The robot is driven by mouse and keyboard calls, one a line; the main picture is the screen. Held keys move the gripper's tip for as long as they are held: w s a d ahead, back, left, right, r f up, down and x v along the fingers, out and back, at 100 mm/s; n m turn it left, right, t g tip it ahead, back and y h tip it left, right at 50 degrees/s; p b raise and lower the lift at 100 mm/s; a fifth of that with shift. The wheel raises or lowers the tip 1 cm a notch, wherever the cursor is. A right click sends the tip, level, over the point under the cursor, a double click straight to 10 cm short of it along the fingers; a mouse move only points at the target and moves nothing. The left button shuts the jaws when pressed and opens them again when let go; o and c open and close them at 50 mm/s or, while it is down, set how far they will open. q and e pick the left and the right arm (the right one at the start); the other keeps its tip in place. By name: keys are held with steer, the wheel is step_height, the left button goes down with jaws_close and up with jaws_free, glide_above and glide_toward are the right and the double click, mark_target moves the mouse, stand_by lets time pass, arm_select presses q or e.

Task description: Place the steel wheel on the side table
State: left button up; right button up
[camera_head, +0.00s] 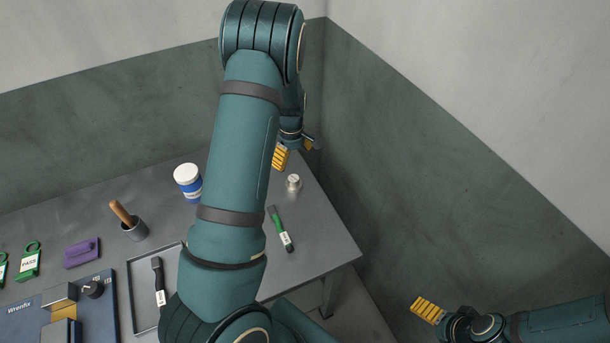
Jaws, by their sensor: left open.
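A small silvery round piece (293,182), which looks like the steel wheel, rests on the grey table (318,240) near its right end. My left gripper (294,152) is open just behind and above it, with yellow finger pads apart; it is not clearly touching the piece. My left arm covers the middle of the table. My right gripper (428,311) is at the lower right, off the table, with yellow pads seen from the side; its opening cannot be judged. I cannot make out a separate side table.
A white-and-blue jar (188,181) stands left of my arm. A green-handled tool (281,230) lies right of it. Further left are a cup with a wooden handle (134,229), a purple block (82,252), green tags (28,262), a tray (134,290) and a blue fixture (100,315). Walls close off the back and right.

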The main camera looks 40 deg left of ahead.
arm_select(q)
steer(key=d+f+m, duration=0.1)
steer(key=d, duration=0.1)
steer(key=s+d+f+m, duration=0.1)
steer(key=d+f, duration=0.1)
steer(key=d+f+m, duration=0.1)
steer(key=d+f, duration=0.1)
steer(key=d, duration=0.1)
steer(key=shift+s+h, duration=0.3)
steer(key=shift+s, duration=0.1)
steer(key=s+d+f+m, duration=0.1)
steer(key=d, duration=0.3)
steer(key=s+d+f+m, duration=0.2)
steer(key=d, duration=0.2)
steer(key=s+d+f+m+h, duration=0.1)
steer(key=d+m, duration=0.1)
steer(key=d, duration=0.2)
steer(key=shift+s+f+t, duration=0.3)
steer(key=shift+f+t, duration=0.1)
steer(key=s+d+m+h, duration=0.1)
steer(key=s+d+m, duration=0.2)
steer(key=d, duration=0.3)
steer(key=s+d+m+t+h, duration=0.1)
steer(key=s+d+m, duration=0.3)
steer(key=d, duration=0.3)
steer(key=shift+s+d+r, duration=0.25)
steer(key=shift+s, duration=0.4)
